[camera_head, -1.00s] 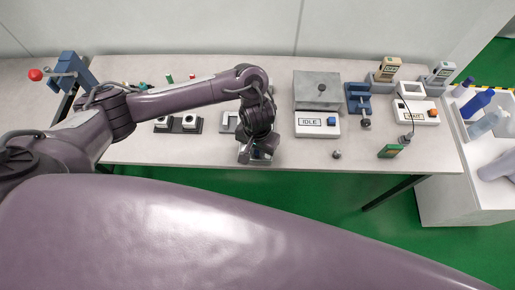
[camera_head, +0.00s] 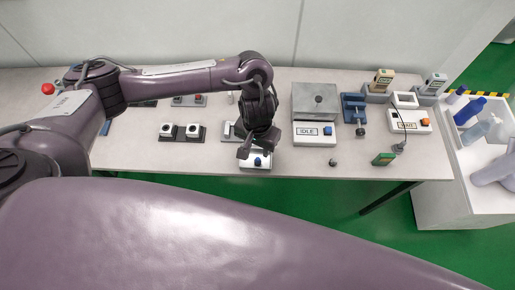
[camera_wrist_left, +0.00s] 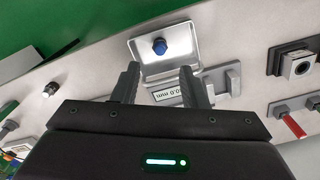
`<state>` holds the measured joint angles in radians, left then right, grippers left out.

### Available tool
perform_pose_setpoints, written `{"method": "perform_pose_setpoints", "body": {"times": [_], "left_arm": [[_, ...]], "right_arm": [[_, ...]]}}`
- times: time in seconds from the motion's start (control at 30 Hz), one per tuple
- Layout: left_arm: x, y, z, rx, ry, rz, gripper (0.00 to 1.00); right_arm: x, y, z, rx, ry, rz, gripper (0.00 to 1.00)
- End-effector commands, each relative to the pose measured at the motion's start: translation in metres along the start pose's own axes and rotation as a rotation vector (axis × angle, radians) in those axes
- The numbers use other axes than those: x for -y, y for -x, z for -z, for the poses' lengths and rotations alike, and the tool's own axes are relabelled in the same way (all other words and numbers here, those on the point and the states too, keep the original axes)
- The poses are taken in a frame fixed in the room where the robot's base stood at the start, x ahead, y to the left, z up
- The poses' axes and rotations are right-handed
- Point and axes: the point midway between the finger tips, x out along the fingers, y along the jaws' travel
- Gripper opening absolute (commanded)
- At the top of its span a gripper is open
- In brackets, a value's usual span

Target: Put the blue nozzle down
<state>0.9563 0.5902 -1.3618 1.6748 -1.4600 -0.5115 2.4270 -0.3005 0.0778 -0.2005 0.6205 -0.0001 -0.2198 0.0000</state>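The blue nozzle (camera_head: 257,161) sits on a small pale tray (camera_head: 246,165) near the table's front edge. In the left wrist view the blue nozzle (camera_wrist_left: 160,46) stands near the middle of the tray (camera_wrist_left: 181,62), apart from my fingers. My left gripper (camera_head: 258,148) is just behind and above it, fingers spread. In the left wrist view my left gripper (camera_wrist_left: 158,82) is open, with nothing held between its fingers. A gauge reading "0.0 mm" (camera_wrist_left: 168,97) shows between and beyond the fingers. My right gripper is not in view.
A white IDLE box (camera_head: 314,140) and a grey block (camera_head: 316,101) stand right of the gripper. A blue vise (camera_head: 355,108) and an orange-buttoned box (camera_head: 411,122) are farther right.

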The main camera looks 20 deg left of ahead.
Motion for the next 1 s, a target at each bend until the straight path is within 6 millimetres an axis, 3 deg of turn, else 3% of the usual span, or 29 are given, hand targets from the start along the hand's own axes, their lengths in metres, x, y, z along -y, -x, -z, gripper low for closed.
{"method": "perform_pose_setpoints", "body": {"times": [0.03,0.1,0.3,1.0], "left_arm": [[0.001,0.015,0.001,-0.005,-0.002,0.002,0.39],[0.001,0.024,0.001,-0.003,-0.001,0.003,0.39],[0.000,0.038,0.000,0.000,0.000,0.001,0.39],[0.000,0.039,0.000,0.001,0.000,0.000,0.39]], "right_arm": [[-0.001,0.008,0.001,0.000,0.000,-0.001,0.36],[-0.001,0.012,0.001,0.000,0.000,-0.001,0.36],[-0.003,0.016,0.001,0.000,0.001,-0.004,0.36],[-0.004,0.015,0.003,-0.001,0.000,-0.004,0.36]]}}
